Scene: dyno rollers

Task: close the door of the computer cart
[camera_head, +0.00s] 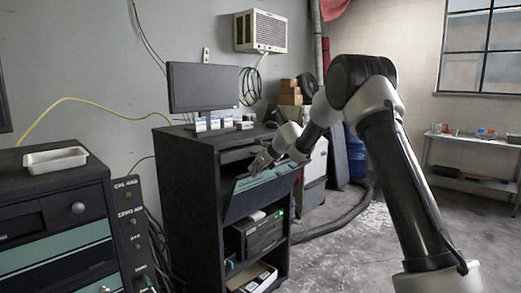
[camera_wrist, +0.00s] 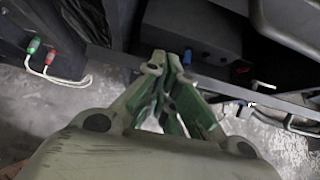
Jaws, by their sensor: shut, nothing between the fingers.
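The computer cart (camera_head: 190,205) is a tall dark cabinet with a monitor on top, left of centre in the head view. Its door (camera_head: 245,201), a dark panel with a teal strip along its upper part, tilts outward below an upper opening. My gripper (camera_head: 256,168) is at that opening, just above the door's upper edge; I cannot tell whether it touches the door. In the wrist view the fingers of my gripper (camera_wrist: 170,60) are together with nothing between them. A dark bar lies just beyond the fingertips there; I cannot tell which part it is.
The monitor (camera_head: 203,88) and small white boxes stand on the cart. Equipment (camera_head: 258,236) sits on its open lower shelves. A dark and teal cabinet (camera_head: 60,225) with a white tray (camera_head: 55,160) stands left. A thick hose (camera_head: 335,225) crosses the floor at right.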

